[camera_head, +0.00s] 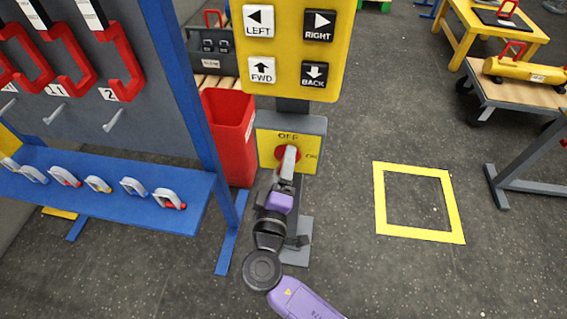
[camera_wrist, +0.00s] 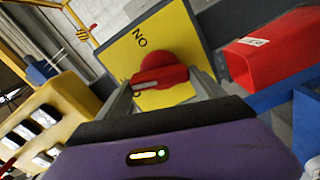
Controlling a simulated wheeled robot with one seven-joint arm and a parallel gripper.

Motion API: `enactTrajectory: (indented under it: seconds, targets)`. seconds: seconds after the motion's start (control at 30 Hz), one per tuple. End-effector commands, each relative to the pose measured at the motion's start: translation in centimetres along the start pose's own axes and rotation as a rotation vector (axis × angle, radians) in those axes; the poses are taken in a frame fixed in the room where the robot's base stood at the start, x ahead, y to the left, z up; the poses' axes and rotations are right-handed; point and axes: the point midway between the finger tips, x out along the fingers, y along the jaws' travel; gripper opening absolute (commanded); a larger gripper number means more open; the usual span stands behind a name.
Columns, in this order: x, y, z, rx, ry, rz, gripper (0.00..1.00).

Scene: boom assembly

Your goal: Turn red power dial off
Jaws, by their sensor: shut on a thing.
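The red power dial (camera_head: 287,153) sits on a yellow plate marked OFF at the top and ON at the right, low on the grey post. In the wrist view the red dial (camera_wrist: 160,74) and its bar-shaped handle show between my fingers. My gripper (camera_head: 288,163) reaches up to the dial from below and covers part of it. My gripper (camera_wrist: 162,88) is shut on the dial's handle, a finger on each side. In the wrist view the plate looks rotated, with the ON label at the upper left. The dial's exact pointing direction is partly hidden in the head view.
A yellow panel (camera_head: 294,45) with LEFT, RIGHT, FWD and BACK buttons stands above the dial. A red bin (camera_head: 229,135) and a blue rack (camera_head: 120,190) with clamps stand close on the left. The floor right of the post is open, with a yellow square outline (camera_head: 420,236).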

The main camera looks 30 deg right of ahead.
Motion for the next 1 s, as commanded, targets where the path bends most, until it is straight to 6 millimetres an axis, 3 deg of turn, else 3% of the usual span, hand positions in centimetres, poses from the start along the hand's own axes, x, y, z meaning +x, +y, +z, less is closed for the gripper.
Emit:
enactTrajectory:
  seconds: [0.4,1.0]
  targets:
    - [-0.05,-0.06,-0.19,-0.263,0.002,-0.001,0.37]
    - [-0.09,-0.28,-0.18,-0.337,0.004,-0.001,0.37]
